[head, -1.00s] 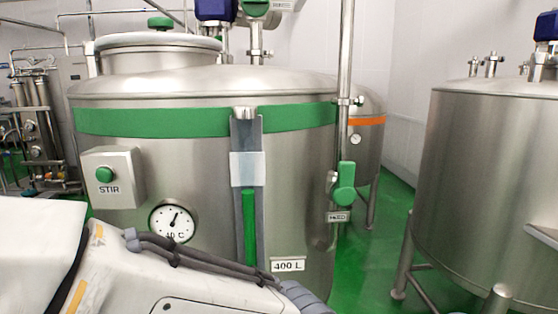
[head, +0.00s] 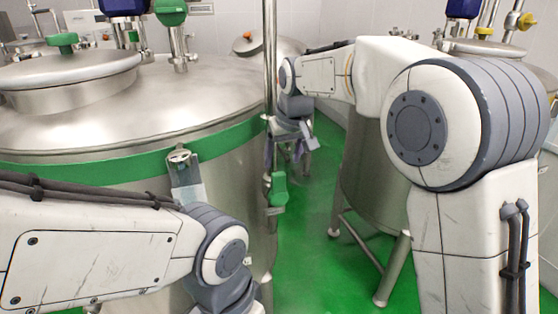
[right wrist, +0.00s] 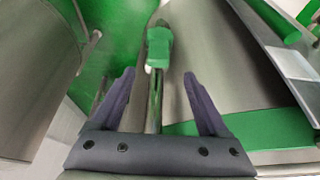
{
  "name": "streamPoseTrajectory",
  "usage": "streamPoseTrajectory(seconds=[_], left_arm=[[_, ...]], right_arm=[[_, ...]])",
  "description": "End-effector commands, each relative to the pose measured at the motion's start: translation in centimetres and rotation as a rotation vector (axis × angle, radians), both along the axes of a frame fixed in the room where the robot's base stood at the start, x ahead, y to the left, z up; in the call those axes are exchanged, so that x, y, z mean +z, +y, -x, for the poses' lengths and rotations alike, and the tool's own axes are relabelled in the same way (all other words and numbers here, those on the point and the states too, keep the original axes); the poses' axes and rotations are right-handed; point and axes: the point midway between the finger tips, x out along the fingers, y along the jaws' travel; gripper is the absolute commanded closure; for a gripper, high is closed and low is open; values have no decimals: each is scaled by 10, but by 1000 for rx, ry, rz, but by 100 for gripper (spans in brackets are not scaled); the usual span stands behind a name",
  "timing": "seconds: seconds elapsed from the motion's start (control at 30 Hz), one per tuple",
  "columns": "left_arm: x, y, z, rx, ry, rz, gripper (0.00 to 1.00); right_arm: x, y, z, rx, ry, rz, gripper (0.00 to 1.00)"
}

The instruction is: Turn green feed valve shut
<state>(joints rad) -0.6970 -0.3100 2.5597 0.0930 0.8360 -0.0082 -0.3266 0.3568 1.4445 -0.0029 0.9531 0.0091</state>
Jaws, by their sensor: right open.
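The green feed valve handle (head: 278,190) hangs on the vertical steel pipe (head: 269,60) at the right side of the big tank (head: 200,80). In the right wrist view the green handle (right wrist: 158,48) is ahead, beyond the fingertips and roughly centred between them. My right gripper (right wrist: 159,75) is open and empty, and the pipe shows between its fingers. In the head view my right gripper (head: 288,155) is small and partly hidden by its wrist, just above the handle. My left arm crosses the lower left; its gripper is out of view.
A second steel tank (head: 375,180) on legs stands to the right, partly behind my right arm. The tank's green band (head: 90,170) and sight gauge (head: 186,175) are near my left arm. Green floor (head: 310,240) is clear between the tanks.

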Motion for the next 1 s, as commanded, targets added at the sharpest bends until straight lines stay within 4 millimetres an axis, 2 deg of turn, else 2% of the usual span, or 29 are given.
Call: streamPoseTrajectory(seconds=[0.07,0.17,0.5,0.63,0.8,1.0], left_arm=[[5,0,0,0,1,-1,100],[9,0,0,0,1,-1,100],[34,0,0,2,0,0,100],[40,0,0,3,0,0,100],[43,0,0,3,0,0,100],[42,0,0,3,0,0,100]], right_arm=[[0,-1,-6,-5,-2,1,22],[-10,0,-10,-6,-1,1,22],[-66,7,-31,-6,-1,1,22],[-82,9,-38,-6,-2,0,22],[-93,10,-41,-5,-5,0,22],[-94,10,-42,-4,-6,-2,22]])
